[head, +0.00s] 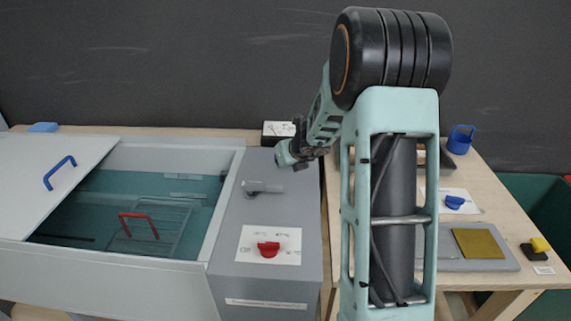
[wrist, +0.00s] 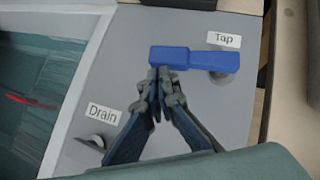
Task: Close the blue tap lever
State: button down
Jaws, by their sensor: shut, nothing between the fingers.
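The blue tap lever (wrist: 197,59) lies crosswise in the wrist view on the grey panel, below the "Tap" label (wrist: 224,39). Its round grey mount shows under its right end, and its free end points left. My gripper (wrist: 158,77) is shut and empty, with its fingertips at the lever's near edge towards the free end. The tips overlap the lever in the picture; I cannot tell whether they touch it. In the head view my gripper is small and partly hidden at the panel's back, and I cannot make out the lever clearly there.
The grey drain lever (head: 263,187) stands nearer on the panel, left of my gripper in the wrist view. A red knob (head: 268,248) sits at the panel's front. The water bath (head: 225,205) is to the left, with a half-open white lid (head: 60,215). A wooden table (head: 490,190) stands right.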

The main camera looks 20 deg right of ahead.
jog(key=shift+w+a, duration=0.1)
jog(key=shift+w, duration=0.5)
dwell(0.4)
